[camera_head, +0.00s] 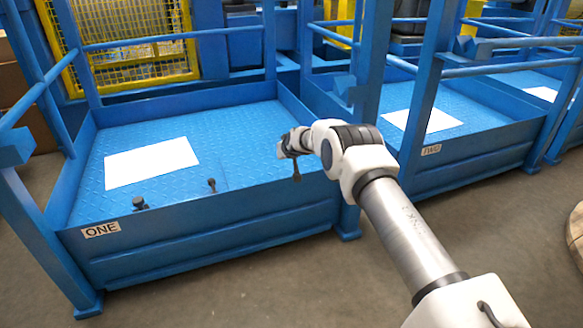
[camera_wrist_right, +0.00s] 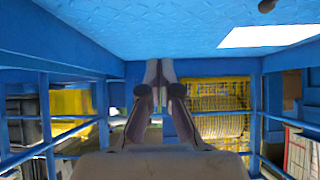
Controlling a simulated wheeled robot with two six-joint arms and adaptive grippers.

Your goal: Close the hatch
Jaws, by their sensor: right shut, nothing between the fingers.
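The blue platform labelled ONE (camera_head: 175,238) has a diamond-plate floor, and a faint straight seam shows in it near a small dark knob (camera_head: 212,184). I cannot clearly make out a separate hatch panel or whether one is open. A second dark knob (camera_head: 138,203) stands by the front edge. My right gripper (camera_head: 284,151) is over the right part of this platform. In the right wrist view my right gripper (camera_wrist_right: 159,68) has its fingertips together with nothing between them. A dark knob (camera_wrist_right: 267,6) shows at that view's top edge. My left gripper is not in view.
A white sheet (camera_head: 152,162) lies on platform ONE. Blue rails and posts (camera_head: 270,50) frame it, with yellow mesh (camera_head: 135,45) behind. Platform TWO (camera_head: 470,125) stands to the right, holding another white sheet (camera_head: 422,120). Grey floor (camera_head: 230,290) is clear in front.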

